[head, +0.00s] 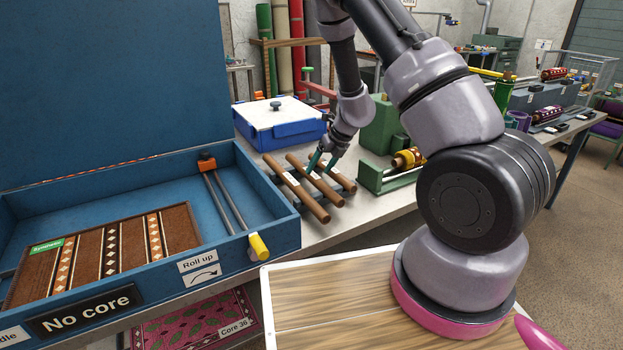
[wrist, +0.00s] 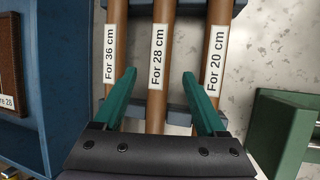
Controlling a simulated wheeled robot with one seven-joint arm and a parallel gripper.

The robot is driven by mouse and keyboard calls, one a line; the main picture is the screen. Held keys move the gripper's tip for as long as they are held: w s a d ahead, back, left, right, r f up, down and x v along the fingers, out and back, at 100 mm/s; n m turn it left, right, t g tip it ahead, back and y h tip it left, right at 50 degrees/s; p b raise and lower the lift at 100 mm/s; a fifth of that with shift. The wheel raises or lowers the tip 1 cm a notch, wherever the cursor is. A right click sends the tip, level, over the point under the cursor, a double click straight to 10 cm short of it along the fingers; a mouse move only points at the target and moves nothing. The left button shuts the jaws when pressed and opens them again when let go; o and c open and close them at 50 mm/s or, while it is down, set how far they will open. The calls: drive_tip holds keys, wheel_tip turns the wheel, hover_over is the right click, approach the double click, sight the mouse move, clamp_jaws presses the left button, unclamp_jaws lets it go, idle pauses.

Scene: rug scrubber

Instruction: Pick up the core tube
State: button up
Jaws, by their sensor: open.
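Three brown core tubes lie side by side on a low rack (wrist: 179,116). Their labels read "For 36 cm" on the left tube (wrist: 107,75), "For 28 cm" on the middle tube (wrist: 156,75) and "For 20 cm" on the right tube (wrist: 211,65). In the head view they are the near-left tube (head: 297,193), the middle tube (head: 318,182) and the far-right tube (head: 335,174). My gripper (wrist: 159,73) is open, its teal fingers apart on either side of the middle tube's line. It also shows over the tubes in the head view (head: 323,162). Finger height above them is unclear.
A blue open box (head: 282,215) with a striped rug (head: 110,250) and a "No core" sign stands left. A white-lidded blue bin (head: 278,122) is behind the tubes. A green stand (head: 375,180) with a gold roller is close on the right. A rug marked "Core 36" (head: 200,318) lies below.

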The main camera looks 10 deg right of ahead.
drive_tip(key=x, duration=0.3)
drive_tip(key=shift+w+a+f, duration=0.1)
drive_tip(key=shift+f, duration=0.25)
clamp_jaws()
drive_tip(key=shift+r, duration=0.15)
